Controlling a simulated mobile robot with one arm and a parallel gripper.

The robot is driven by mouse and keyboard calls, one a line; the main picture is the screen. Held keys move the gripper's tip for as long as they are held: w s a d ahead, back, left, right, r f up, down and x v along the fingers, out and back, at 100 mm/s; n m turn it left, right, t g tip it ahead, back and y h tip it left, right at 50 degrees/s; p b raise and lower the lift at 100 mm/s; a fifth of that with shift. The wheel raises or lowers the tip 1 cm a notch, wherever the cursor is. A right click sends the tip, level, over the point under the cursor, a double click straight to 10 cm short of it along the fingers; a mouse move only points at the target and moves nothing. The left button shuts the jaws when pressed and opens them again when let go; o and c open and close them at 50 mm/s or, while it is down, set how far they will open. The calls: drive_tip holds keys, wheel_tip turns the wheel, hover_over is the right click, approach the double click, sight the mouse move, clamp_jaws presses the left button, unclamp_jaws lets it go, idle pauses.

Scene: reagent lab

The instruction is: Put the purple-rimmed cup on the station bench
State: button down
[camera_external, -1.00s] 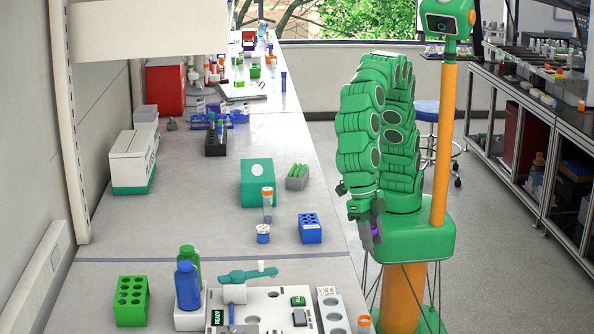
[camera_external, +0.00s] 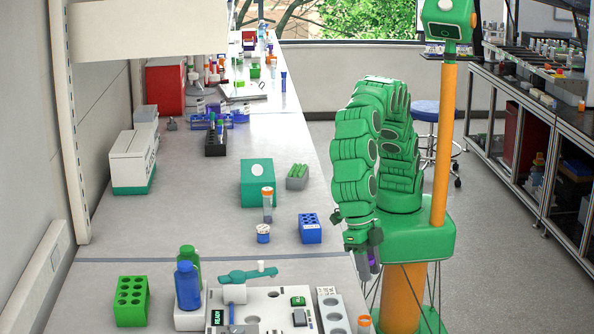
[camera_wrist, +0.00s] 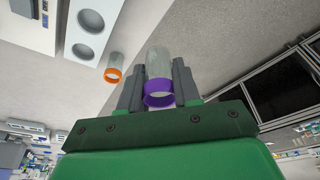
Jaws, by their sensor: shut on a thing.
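The purple-rimmed cup (camera_wrist: 158,92) is a clear grey cup with a purple ring, held between the two dark fingers of my gripper (camera_wrist: 158,85) in the wrist view. In the external view my gripper (camera_external: 368,262) hangs just off the right edge of the bench, with a bit of the purple rim (camera_external: 374,262) showing between its fingers. The station bench (camera_external: 210,228) is the long grey counter on the left, and my gripper is beside its near right part.
An orange-rimmed cup (camera_wrist: 113,75) stands on the bench near its edge, close to a white rack with round holes (camera_external: 334,312). A white device (camera_external: 265,310), a blue tube rack (camera_external: 310,228) and a white-capped jar (camera_external: 263,233) stand nearby. Bare bench lies at mid-left.

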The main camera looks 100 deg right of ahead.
drive_tip(key=shift+w+a+f, duration=0.35)
drive_tip(key=shift+a+f, duration=0.45)
drive_tip(key=shift+f, duration=0.25)
drive_tip(key=shift+w+a+f, duration=0.35)
drive_tip(key=shift+a+f, duration=0.45)
drive_tip(key=shift+f, duration=0.25)
drive_tip(key=shift+w+a+f, duration=0.35)
drive_tip(key=shift+a+f, duration=0.45)
drive_tip(key=shift+f, duration=1.75)
drive_tip(key=shift+f, duration=0.1)
drive_tip(key=c, duration=1.1)
unclamp_jaws()
drive_tip(key=shift+o, duration=0.2)
drive_tip(key=v, duration=1.2)
